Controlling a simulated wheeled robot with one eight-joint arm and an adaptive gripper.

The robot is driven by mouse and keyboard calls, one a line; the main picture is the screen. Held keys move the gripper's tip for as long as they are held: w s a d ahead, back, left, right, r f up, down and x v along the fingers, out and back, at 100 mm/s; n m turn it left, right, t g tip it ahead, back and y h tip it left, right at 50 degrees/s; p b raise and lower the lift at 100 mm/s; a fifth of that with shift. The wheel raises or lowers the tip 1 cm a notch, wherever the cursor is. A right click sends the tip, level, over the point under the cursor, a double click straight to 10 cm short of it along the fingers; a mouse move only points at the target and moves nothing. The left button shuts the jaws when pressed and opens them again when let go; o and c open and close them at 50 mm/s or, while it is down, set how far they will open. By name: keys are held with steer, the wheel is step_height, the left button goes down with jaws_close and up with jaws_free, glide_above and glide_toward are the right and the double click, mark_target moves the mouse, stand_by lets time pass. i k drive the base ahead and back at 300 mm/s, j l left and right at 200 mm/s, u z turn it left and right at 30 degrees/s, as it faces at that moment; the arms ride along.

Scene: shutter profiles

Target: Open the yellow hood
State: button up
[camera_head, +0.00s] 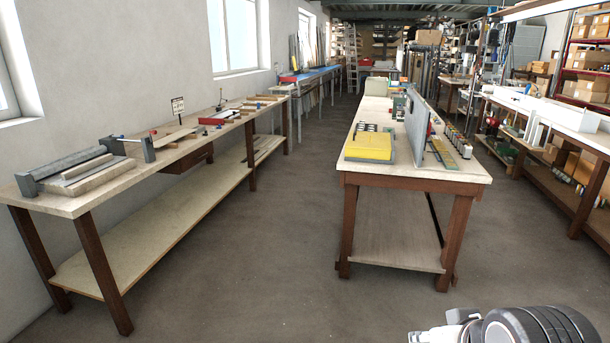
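The yellow hood (369,147) is a flat yellow cover near the front left end of the middle workbench (420,177). It appears lowered and lies low on the bench top. Several dark round shapes (372,127) show just behind it. A part of my arm shows at the bottom right, well in front of the bench and apart from the hood. My gripper's fingers cannot be made out in this view.
A grey upright panel (417,122) stands on the bench just right of the hood. A long bench (160,157) with tools runs along the left wall. Shelving and a bench with boxes (560,112) line the right. The grey floor (255,265) between the benches is clear.

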mark_target(360, 144)
steer(key=i+j+u, duration=0.15)
steer(key=i+u, duration=0.15)
steer(key=i, duration=0.75)
steer(key=i+u, duration=0.3)
steer(key=i, duration=0.75)
steer(key=i+z, duration=0.1)
steer(key=i, duration=0.6)
steer(key=i+j+z, duration=0.1)
steer(key=i, duration=0.55)
steer(key=i+j+z, duration=0.1)
steer(key=i+j, duration=0.15)
steer(key=i, duration=0.4)
steer(key=i+z, duration=0.45)
steer(key=i+j+z, duration=0.1)
steer(key=i+z, duration=0.3)
steer(key=i+j+z, duration=0.2)
steer(key=z, duration=0.25)
steer(key=i+j+z, duration=0.4)
